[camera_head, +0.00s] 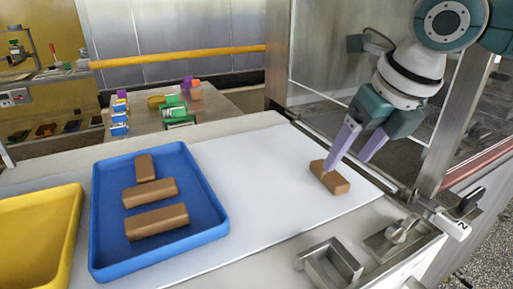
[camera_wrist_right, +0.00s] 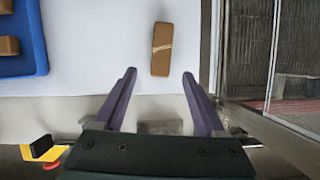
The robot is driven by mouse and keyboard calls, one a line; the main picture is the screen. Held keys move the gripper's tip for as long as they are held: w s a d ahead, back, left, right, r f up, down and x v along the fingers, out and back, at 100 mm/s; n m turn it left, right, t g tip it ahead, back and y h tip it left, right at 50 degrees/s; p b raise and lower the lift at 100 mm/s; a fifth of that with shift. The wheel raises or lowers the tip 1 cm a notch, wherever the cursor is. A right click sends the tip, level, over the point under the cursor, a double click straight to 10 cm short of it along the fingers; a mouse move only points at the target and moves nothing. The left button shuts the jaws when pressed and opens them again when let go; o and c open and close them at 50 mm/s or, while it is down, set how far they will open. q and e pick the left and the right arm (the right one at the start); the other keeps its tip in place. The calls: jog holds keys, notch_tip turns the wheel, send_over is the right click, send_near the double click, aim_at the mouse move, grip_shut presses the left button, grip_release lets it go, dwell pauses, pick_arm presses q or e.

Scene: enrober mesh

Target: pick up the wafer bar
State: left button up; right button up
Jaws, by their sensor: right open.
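A brown wafer bar (camera_head: 330,177) with a pale stripe across it lies alone on the white sheet, toward its right end. My right gripper (camera_head: 347,156) is open and empty. In the head view its purple fingers hang over the bar, and one finger overlaps the bar's top. In the right wrist view the bar (camera_wrist_right: 162,49) is whole, ahead of the open fingertips (camera_wrist_right: 160,74) and roughly midway between their lines. Whether a finger touches the bar cannot be told. My left gripper is not in view.
A blue tray (camera_head: 219,222) with 3 brown bars stands left on the white sheet (camera_head: 270,170). A yellow tray (camera_head: 74,215) is further left. A metal holder (camera_head: 328,264) sits at the front, and a steel post and glass panel stand right. The sheet between tray and bar is clear.

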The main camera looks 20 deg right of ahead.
aim_at(334, 176)
jog(key=x, duration=0.6)
jog(key=shift+w+d, duration=0.1)
jog(key=shift+w, duration=0.1)
jog(key=shift+r, duration=0.1)
jog(key=c, duration=1.1)
